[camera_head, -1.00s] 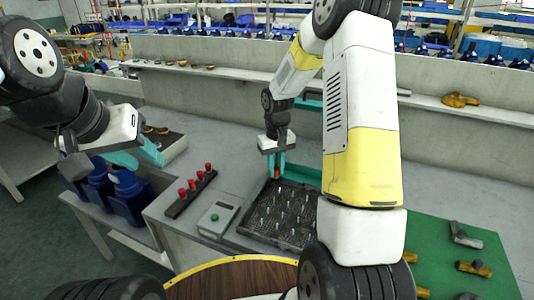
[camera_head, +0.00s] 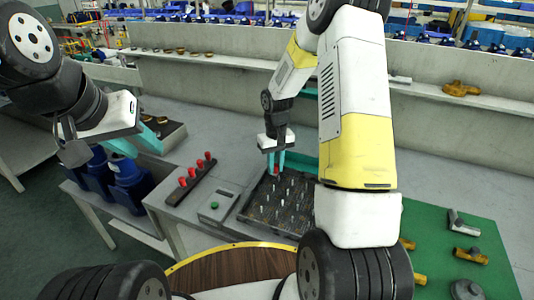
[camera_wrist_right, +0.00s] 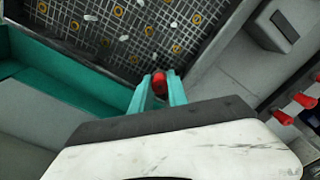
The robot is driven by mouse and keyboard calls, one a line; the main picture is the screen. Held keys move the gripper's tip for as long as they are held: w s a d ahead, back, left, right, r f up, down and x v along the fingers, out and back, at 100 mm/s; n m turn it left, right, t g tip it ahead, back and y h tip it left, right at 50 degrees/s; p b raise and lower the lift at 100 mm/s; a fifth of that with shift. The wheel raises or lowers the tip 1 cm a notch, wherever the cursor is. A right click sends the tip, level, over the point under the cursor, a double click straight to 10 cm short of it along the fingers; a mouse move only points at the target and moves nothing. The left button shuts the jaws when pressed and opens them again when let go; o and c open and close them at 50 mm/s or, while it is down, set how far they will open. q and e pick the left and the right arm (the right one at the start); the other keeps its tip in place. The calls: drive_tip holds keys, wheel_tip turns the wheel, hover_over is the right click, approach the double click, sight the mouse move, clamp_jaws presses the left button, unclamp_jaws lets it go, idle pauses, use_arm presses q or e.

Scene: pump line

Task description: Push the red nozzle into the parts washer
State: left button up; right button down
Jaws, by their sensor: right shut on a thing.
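My right gripper (camera_head: 276,168) is shut on a red nozzle. The red nozzle (camera_wrist_right: 160,83) shows between the teal fingertips of my right gripper (camera_wrist_right: 160,92) in the right wrist view. The gripper points down over the far left part of the parts washer (camera_head: 268,220), a dark mesh tray with upright pegs and a teal part behind it. The washer's mesh (camera_wrist_right: 90,35) also shows in the wrist view, with yellow rings. I cannot tell whether the nozzle touches a peg.
Several red nozzles (camera_head: 193,170) stand on a black rack (camera_head: 183,192) left of the washer. A grey box with a green button (camera_head: 216,206) stands between them. A green mat (camera_head: 480,218) with metal fittings lies at right. A round wooden top (camera_head: 235,268) is in front.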

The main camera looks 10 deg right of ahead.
drive_tip(key=shift+f, duration=0.25)
idle(0.8)
drive_tip(key=c, duration=1.2)
unclamp_jaws()
drive_tip(key=shift+r, duration=0.1)
drive_tip(key=shift+w+r, duration=0.15)
drive_tip(key=shift+r, duration=2.75)
drive_tip(key=shift+r, duration=0.1)
wheel_tip(320, 180, up, 8)
drive_tip(key=shift+f, duration=0.2)
